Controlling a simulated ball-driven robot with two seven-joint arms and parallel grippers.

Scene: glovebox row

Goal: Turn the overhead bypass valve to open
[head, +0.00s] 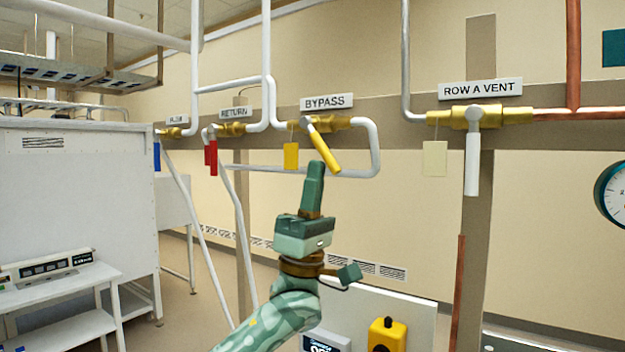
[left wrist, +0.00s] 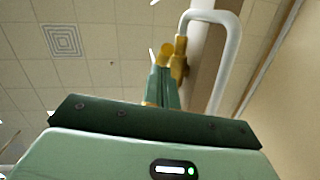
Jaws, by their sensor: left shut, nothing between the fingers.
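The bypass valve (head: 338,123) is a brass body on the white pipe under the BYPASS sign (head: 327,102). Its yellow lever (head: 325,153) slants down and to the right, neither in line with the pipe nor straight across it. My left gripper (head: 316,168) is shut and empty, pointing up, with its tips just left of the lever's lower half. I cannot tell whether they touch it. In the left wrist view the shut fingers (left wrist: 163,85) point at the yellow lever (left wrist: 167,50), with the brass valve body (left wrist: 179,62) beside it. My right gripper is not in view.
A yellow tag (head: 291,156) hangs left of the bypass valve. The red-handled return valve (head: 232,129) is further left. The row A vent valve (head: 482,115), with a white lever (head: 472,165), is to the right. A white pipe loop (head: 375,150) runs close beside the bypass lever.

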